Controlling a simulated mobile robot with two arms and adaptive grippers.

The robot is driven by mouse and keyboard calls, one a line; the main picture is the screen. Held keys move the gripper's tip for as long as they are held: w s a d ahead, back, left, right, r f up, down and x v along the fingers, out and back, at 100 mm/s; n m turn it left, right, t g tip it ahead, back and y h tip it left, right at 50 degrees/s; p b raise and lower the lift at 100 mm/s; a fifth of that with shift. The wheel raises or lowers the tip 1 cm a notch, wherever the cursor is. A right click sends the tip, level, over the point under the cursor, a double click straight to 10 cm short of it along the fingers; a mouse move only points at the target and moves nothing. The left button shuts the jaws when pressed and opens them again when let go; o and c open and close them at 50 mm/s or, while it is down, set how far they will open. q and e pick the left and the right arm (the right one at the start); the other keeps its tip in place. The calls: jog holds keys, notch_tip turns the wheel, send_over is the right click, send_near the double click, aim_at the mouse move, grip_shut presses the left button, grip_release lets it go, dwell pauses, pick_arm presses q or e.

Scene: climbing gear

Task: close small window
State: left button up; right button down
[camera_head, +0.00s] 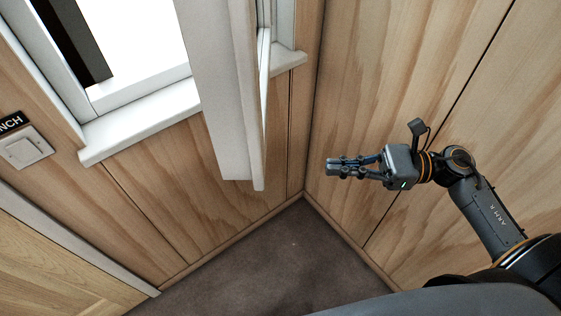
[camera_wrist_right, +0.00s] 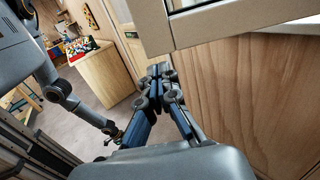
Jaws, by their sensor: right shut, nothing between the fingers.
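The small window's white sash (camera_head: 220,90) stands swung open into the room, away from its white frame (camera_head: 140,112) in the wood wall. The bright opening (camera_head: 145,40) shows to the left of the sash. My right gripper (camera_head: 333,167) is shut and empty, to the right of the sash's lower end and apart from it in the head view. In the right wrist view the gripper (camera_wrist_right: 160,72) is shut just below the sash's lower corner (camera_wrist_right: 175,40). I cannot tell whether they touch.
A wood-panelled wall (camera_head: 400,60) meets the window wall in a corner behind my right gripper. A wall switch (camera_head: 25,148) is at the left. The dark floor (camera_head: 270,260) is clear. A wooden counter (camera_wrist_right: 105,72) with colourful items stands farther off.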

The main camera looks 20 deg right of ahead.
jog(key=p+x, duration=0.5)
jog(key=x, duration=0.6)
